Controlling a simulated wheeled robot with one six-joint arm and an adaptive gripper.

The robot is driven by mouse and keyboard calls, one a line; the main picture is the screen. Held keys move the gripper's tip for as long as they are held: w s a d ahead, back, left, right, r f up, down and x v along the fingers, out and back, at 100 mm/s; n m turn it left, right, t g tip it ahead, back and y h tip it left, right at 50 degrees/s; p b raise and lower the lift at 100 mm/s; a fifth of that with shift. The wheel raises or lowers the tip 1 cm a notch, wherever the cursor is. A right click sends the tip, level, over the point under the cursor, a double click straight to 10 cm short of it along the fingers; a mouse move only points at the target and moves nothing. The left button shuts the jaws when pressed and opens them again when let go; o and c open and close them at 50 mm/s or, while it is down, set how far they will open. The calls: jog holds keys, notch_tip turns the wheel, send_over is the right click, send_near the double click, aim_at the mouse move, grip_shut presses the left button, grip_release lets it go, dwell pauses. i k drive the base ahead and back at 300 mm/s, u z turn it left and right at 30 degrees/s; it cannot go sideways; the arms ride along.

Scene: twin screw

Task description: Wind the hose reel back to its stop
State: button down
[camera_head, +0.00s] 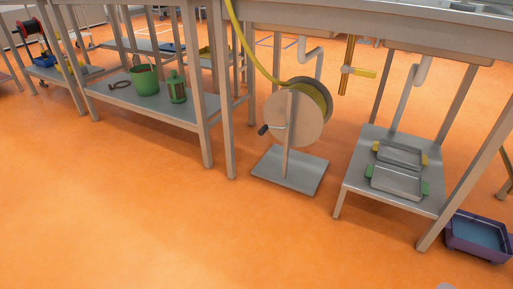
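The hose reel (292,116) stands under the steel counter, on a flat grey base plate (290,181) with an upright post. Its near side is a round tan disc. A crank with a dark handle (263,130) points to the left of the disc. A yellow hose (241,40) runs from the top of the reel up and left past the counter edge. Some yellow hose shows wound behind the disc. My gripper is not in view.
A steel table leg (227,125) stands left of the reel. A low shelf (391,190) with two metal trays stands right. A purple bin (478,236) sits at far right. A green bucket (145,80) stands on the left shelf. The orange floor in front is clear.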

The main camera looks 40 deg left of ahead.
aim_at(313, 107)
jog(key=z, duration=0.05)
jog(key=k, duration=0.65)
jog(key=u, duration=0.85)
jog(key=i, duration=1.4)
jog(key=z, duration=0.2)
